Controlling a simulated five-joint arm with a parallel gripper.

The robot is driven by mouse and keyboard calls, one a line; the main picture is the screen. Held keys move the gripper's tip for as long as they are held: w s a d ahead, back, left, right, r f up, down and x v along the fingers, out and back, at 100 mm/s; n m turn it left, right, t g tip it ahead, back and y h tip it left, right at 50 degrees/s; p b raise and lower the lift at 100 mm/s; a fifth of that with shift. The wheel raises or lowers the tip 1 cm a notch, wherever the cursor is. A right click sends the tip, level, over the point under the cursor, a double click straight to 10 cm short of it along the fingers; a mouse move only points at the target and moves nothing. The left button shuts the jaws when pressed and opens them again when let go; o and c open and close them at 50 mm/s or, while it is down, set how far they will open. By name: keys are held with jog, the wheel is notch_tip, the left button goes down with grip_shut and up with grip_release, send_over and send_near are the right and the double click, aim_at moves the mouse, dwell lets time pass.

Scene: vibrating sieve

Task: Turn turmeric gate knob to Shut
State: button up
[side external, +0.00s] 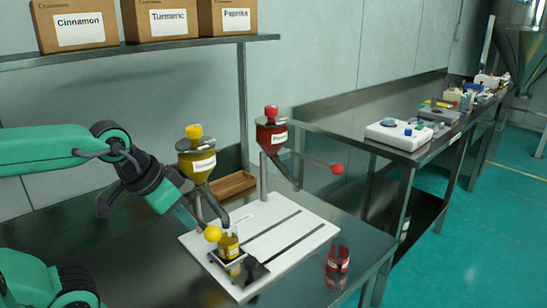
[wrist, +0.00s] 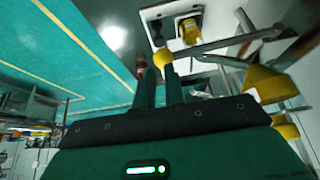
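The turmeric gate knob is a yellow ball (side external: 213,234) in front of the yellow turmeric hopper (side external: 197,165), above the white sieve plate's left end. In the wrist view the yellow knob (wrist: 162,57) sits on a pale lever (wrist: 235,40) running right, close to the yellow hopper (wrist: 270,84). My gripper (wrist: 160,78) points at the knob. Its two dark fingers are parted by a narrow gap, and the ball shows at their tips; I see no clear grip on it. In the side view my gripper (side external: 200,224) is just left of the knob. The Shut marking is not readable.
A yellow jar (side external: 229,246) stands by the knob on the white plate (side external: 305,222). A red hopper (side external: 272,137) with a red ball knob (side external: 337,169) stands right of the turmeric one. A red cup (side external: 338,259) is at the table's right. Labelled boxes (side external: 160,18) sit on a shelf above.

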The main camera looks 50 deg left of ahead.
jog(key=o, duration=0.7)
jog(key=shift+w+a+r+n, duration=0.15)
jog(key=shift+w+r+n, duration=0.05)
jog(key=shift+r+n, duration=0.15)
jog(key=shift+o, duration=1.2)
jog(key=w+a+r+n+g, duration=0.1)
jog(key=w+a+r+n, duration=0.2)
jog(key=w+r+n, duration=0.1)
jog(key=shift+w+r+n+y, duration=0.15)
jog(key=shift+r+n+y, duration=0.15)
jog(key=shift+r+n, duration=0.65)
notch_tip(320, 180, up, 10)
jog(key=n+g, duration=0.4)
jog(key=n, duration=1.5)
send_over(193, 127)
jog(key=d, duration=0.1)
jog(key=shift+d+f, duration=0.1)
jog(key=shift+d, duration=0.05)
jog(key=shift+w+a+r+n+g, duration=0.1)
jog(key=shift+a+r+n+g, duration=0.15)
jog(key=shift+a+n, duration=0.45)
jog(key=shift+f, duration=0.1)
jog(key=shift+f, duration=0.15)
jog(key=shift+f, duration=3.75)
